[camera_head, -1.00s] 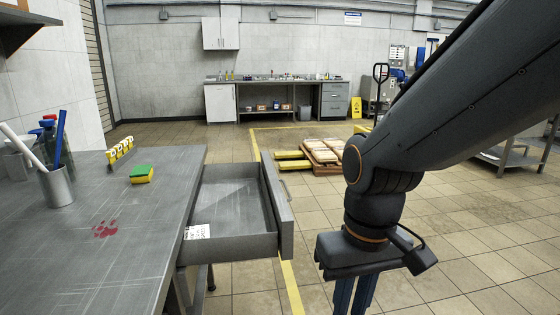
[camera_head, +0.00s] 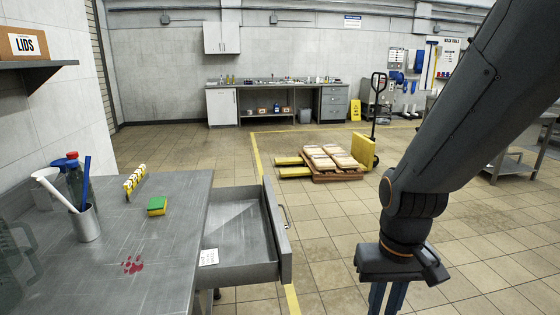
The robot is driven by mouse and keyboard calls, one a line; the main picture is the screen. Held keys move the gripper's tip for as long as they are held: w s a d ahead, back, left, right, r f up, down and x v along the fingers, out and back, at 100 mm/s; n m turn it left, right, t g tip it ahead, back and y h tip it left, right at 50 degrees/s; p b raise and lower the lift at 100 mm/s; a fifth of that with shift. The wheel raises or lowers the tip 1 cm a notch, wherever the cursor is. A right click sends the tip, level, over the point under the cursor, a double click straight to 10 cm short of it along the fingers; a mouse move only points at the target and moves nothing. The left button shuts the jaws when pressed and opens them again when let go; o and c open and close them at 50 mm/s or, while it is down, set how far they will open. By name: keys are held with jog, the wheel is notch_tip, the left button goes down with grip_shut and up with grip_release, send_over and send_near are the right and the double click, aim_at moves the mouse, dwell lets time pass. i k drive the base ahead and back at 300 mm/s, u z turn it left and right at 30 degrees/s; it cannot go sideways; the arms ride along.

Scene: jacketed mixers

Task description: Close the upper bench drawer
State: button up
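The upper bench drawer (camera_head: 238,272) is pulled out from the right side of the grey bench (camera_head: 165,262). It holds only a small white paper label or card (camera_head: 208,257) near its front left corner. Its front panel (camera_head: 277,232) faces right and carries a bar handle (camera_head: 286,216). My gripper (camera_head: 386,300) hangs to the right of the drawer, pointing down and clear of the handle. Its blue fingers run out of the bottom of the picture, so their tips are hidden. A gap shows between the fingers.
A loaded pallet (camera_head: 325,163) and pallet truck (camera_head: 377,110) stand farther back. Tiled floor right of the drawer is clear.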

aim_at(245, 224)
jog(key=z, duration=1.45)
jog(key=i, duration=1.45)
jog(key=u, duration=2.75)
